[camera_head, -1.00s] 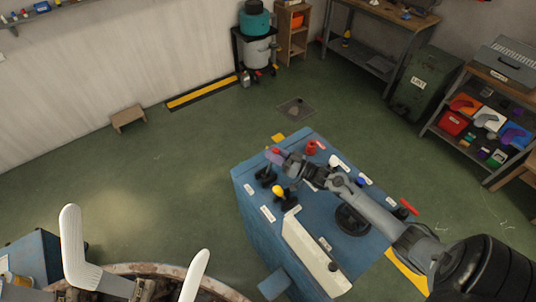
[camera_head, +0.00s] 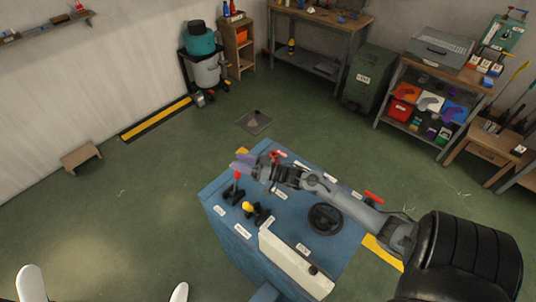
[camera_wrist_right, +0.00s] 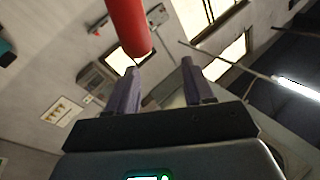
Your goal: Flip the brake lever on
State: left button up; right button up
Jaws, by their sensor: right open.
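A blue console (camera_head: 300,235) carries several small levers and labels too small to read, so I cannot tell which is marked as the brake. A red-topped lever (camera_head: 237,176) stands at its far left corner, and a yellow-knobbed lever (camera_head: 247,207) is nearer. My right gripper (camera_head: 240,163) is open, with purple fingers, close to the red-topped lever. In the right wrist view a red cylindrical handle (camera_wrist_right: 128,28) is beside the left finger of the open gripper (camera_wrist_right: 160,72), not between the fingers; contact is unclear. My left gripper is out of view.
A black round knob or wheel (camera_head: 324,218) and a red handle (camera_head: 374,197) are farther right on the console, under or beside my right arm. White upright forms (camera_head: 31,283) show at the bottom left. Open green floor (camera_head: 130,210) lies left of the console.

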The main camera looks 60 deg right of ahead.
jog(key=s+d+r+p, duration=0.1)
jog(key=s+d+r, duration=0.2)
jog(key=s, duration=0.6)
jog(key=shift+s+d+r, duration=0.2)
jog(key=shift+r, duration=1.2)
jog(key=shift+r, duration=0.1)
